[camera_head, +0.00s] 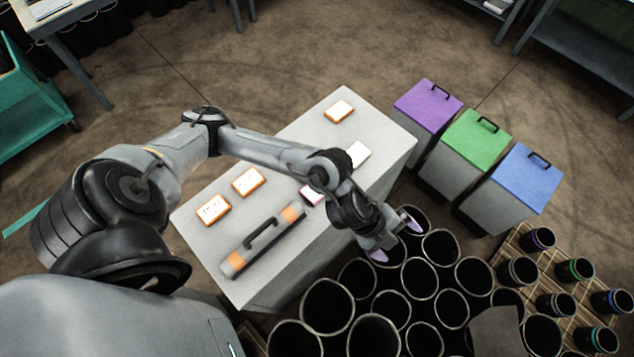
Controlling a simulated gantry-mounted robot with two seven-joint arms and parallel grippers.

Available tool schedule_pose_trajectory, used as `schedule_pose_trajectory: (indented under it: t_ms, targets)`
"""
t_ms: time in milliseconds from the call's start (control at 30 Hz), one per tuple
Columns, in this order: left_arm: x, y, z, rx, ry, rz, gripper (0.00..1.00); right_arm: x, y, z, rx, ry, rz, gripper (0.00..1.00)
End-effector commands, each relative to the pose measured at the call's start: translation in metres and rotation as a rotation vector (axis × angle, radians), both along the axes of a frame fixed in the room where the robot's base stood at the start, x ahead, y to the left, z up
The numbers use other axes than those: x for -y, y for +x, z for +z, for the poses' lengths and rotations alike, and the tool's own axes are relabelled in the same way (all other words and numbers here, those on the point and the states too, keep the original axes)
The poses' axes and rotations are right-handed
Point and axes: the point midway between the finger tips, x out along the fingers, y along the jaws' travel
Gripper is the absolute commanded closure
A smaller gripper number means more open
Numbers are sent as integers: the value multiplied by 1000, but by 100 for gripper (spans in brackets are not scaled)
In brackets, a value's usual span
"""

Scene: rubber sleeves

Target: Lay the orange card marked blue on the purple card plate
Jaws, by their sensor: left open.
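Orange-edged cards with white faces lie on the pale table (345,225): one at the far end (339,111), one in the left middle (249,181) and one nearest me (213,210). Their markings are too small to read, so I cannot tell which is marked blue. A pinkish-purple flat piece (310,197), perhaps the purple card plate, is partly hidden by my left arm. A white piece (358,154) lies behind that arm. My left gripper (395,238) is open and empty, past the table's right edge above the black tubes. My right gripper is not seen.
A grey-and-orange block with a black handle (264,240) lies on the near table. Purple (428,104), green (477,137) and blue (526,174) lidded bins stand at right. Several open black tubes (420,278) crowd the lower right, beside a wooden pallet (512,245) with colour-banded tubes.

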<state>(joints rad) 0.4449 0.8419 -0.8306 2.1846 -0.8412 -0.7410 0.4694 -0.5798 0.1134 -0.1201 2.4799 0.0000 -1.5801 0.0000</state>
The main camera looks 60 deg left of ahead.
Motion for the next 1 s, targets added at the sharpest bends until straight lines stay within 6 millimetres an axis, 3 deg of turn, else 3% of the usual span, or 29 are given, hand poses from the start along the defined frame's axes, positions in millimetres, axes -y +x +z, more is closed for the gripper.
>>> schedule_pose_trajectory:
  t_ms: [33,100,200,367,500,667,800,1000]
  targets:
    - [23,-7,6,11,-73,52,0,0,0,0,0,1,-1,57]
    - [38,-8,19,28,-152,159,0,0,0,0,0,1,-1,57]
    - [36,-11,30,7,-238,355,0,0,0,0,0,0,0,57]
    - [-8,-30,21,-124,-297,718,0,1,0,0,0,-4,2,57]
    - [-56,-68,-4,-287,-284,995,0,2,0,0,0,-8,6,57]
    - [-93,-113,-27,-445,-248,1207,0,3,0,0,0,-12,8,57]
    - [-108,-137,-36,-518,-228,1295,0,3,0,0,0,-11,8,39]
    - [-113,-145,-39,-541,-220,1320,0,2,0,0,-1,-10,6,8]
